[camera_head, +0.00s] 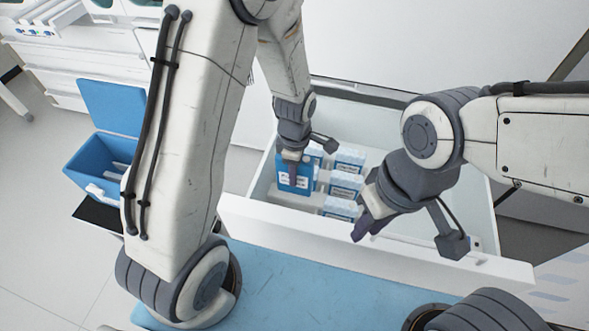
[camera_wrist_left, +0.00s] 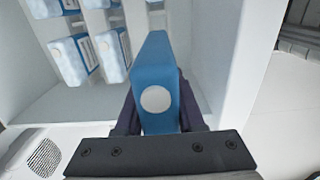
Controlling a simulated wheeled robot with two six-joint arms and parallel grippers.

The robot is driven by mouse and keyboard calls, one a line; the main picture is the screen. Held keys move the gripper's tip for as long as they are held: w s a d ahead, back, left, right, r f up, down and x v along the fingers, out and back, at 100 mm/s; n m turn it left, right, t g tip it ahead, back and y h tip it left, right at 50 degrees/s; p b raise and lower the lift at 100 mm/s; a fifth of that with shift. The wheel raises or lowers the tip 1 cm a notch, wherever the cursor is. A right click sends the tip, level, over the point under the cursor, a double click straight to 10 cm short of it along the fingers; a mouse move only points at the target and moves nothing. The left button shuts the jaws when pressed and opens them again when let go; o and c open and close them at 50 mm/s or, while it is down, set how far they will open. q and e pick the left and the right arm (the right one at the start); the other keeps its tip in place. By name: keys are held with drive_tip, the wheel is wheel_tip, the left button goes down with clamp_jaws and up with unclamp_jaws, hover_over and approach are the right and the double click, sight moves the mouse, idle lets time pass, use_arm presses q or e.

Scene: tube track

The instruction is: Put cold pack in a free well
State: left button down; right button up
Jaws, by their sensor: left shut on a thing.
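My left gripper (camera_head: 292,156) is shut on a blue cold pack (camera_head: 293,180) with a white label, in or just above the left part of the open white drawer (camera_head: 285,222). In the left wrist view the held pack (camera_wrist_left: 155,72) stands between the two dark fingers, its blue edge with a white round spot facing the camera. I cannot tell whether it touches the drawer floor. My right gripper (camera_head: 366,218) hangs over the drawer's front right side; its finger opening is not clear, and I see nothing in it.
Several white-and-blue packs (camera_head: 348,160) stand in rows in the drawer beside the held pack, and they show in the left wrist view (camera_wrist_left: 70,58). A blue box (camera_head: 92,170) with its lid (camera_head: 112,106) raised stands at the left, with pale items inside. A blue surface (camera_head: 300,290) lies in front.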

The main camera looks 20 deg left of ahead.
sight(295, 192)
use_arm(q)
drive_tip(key=shift+f+b, duration=2)
drive_tip(key=shift+f, duration=1.15)
drive_tip(key=shift+f+b, duration=1.1)
drive_tip(key=shift+f, duration=0.65)
drive_tip(key=shift+f, duration=0.1)
drive_tip(key=shift+f+b, duration=0.8)
drive_tip(key=shift+f, duration=0.35)
drive_tip(key=shift+f, duration=0.1)
drive_tip(key=shift+f+b, duration=0.9)
drive_tip(key=shift+f, duration=0.4)
